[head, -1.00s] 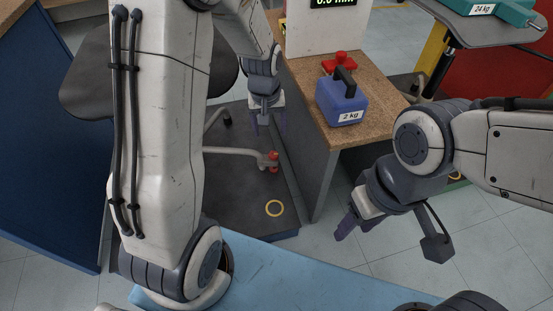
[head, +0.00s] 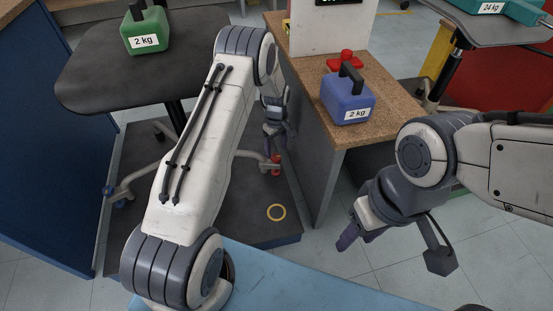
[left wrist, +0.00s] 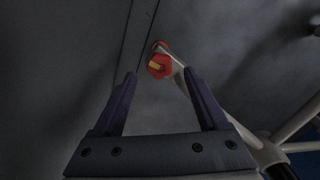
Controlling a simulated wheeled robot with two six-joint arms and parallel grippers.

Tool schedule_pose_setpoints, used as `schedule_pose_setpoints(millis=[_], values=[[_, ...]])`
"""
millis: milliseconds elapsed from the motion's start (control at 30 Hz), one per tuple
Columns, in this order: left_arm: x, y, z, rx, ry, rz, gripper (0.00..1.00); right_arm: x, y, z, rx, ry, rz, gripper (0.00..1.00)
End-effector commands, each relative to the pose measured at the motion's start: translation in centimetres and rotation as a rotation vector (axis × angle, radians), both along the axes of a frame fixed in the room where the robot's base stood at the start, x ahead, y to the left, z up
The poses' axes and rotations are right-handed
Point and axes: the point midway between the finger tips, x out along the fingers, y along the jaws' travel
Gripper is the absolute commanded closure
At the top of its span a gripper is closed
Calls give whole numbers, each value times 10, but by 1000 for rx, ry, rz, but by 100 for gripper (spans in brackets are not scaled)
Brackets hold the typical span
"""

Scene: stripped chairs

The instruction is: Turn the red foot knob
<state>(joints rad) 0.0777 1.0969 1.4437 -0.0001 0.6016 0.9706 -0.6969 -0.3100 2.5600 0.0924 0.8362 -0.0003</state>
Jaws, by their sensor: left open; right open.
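The red foot knob (head: 276,168) is at the end of a pale chair-base leg, low over the dark platform. In the left wrist view the red knob (left wrist: 160,66) has a yellow bar mark across its face and sits ahead of the fingertips, roughly midway between them. My left gripper (head: 279,138) is open and empty, above the knob in the head view and not touching it.
A wooden-topped bench (head: 386,105) stands right of the knob, its grey side panel close by. On it are a blue 2 kg weight (head: 348,101) and a red knobbed part (head: 346,60). A green 2 kg weight (head: 146,32) sits on the dark chair seat (head: 91,80).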

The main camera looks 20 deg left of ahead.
Motion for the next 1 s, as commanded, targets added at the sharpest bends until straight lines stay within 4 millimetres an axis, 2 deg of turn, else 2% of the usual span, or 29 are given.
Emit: schedule_pose_setpoints(millis=[33, 200, 600, 633, 767, 800, 833, 1000], values=[[0, 0, -15, 0, 1, 0, 24, 0, 0, -11, 0, 0, 0, 50], [0, 0, -35, 0, 0, -1, 24, 0, 0, -21, 0, 0, 0, 50], [0, 0, -41, 0, -1, -1, 24, 0, 0, -24, 0, 0, 0, 50], [0, 0, -41, 0, -1, -1, 28, 0, 0, -24, 0, 0, 0, 50], [0, 0, -41, 0, -1, -1, 78, 0, 0, -24, 0, 0, 0, 50], [0, 0, -41, 0, -1, -1, 93, 0, 0, -24, 0, 0, 0, 50], [0, 0, -41, 0, -1, -1, 100, 0, 0, -24, 0, 0, 0, 50], [0, 0, -40, -1, -1, -6, 100, 0, 0, -23, 0, 0, 0, 50]])
